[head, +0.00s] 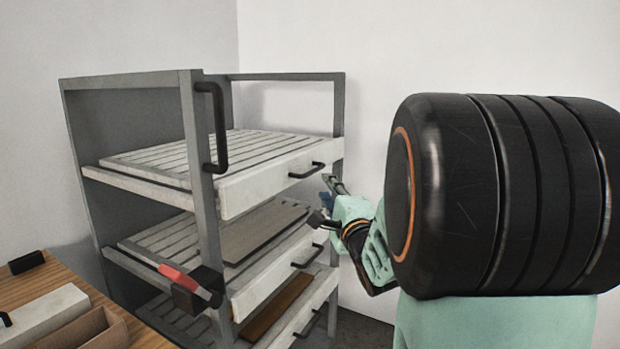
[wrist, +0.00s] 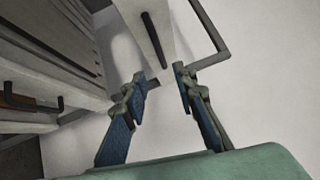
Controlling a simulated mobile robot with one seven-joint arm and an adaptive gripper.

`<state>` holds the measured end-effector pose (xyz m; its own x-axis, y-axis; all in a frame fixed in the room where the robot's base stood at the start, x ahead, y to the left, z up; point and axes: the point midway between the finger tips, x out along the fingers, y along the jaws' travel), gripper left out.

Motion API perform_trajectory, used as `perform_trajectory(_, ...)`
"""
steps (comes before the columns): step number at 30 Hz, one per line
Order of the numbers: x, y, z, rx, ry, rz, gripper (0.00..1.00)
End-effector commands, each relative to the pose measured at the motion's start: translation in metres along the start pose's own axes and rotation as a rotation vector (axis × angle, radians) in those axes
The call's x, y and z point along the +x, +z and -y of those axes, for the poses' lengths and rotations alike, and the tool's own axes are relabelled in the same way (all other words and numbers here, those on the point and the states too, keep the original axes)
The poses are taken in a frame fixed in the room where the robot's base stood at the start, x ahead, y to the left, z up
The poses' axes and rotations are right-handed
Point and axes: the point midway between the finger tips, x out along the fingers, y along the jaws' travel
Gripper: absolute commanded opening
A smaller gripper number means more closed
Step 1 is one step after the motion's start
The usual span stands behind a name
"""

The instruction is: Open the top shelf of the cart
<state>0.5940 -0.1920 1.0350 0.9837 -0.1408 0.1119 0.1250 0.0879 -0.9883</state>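The grey cart (head: 205,130) stands against the wall with several slatted shelves. Its top shelf (head: 262,183) has a pale front with a black handle (head: 307,170), and looks pushed in. In the wrist view the top shelf's handle (wrist: 153,40) appears as a dark bar just beyond the fingertips, roughly in line with the gap between them. My gripper (head: 328,199) is just right of and below that handle in the head view. In the wrist view my gripper (wrist: 160,75) has its two blue-padded fingers apart with nothing between them. I see no contact with the handle.
Lower shelves with black handles (head: 307,257) sit below, with brown boards (head: 262,230) on them. A black side handle (head: 215,125) is on the cart's frame post. A red and black part (head: 190,285) projects at the lower front. A wooden table (head: 40,284) is at left.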

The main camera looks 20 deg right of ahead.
Motion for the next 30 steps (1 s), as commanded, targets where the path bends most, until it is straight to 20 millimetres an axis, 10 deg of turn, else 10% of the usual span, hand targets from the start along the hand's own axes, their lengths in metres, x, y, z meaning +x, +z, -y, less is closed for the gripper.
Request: perform_trajectory(30, 0.106, 0.009, 0.002, 0.031, -0.016, 0.013, 0.26)
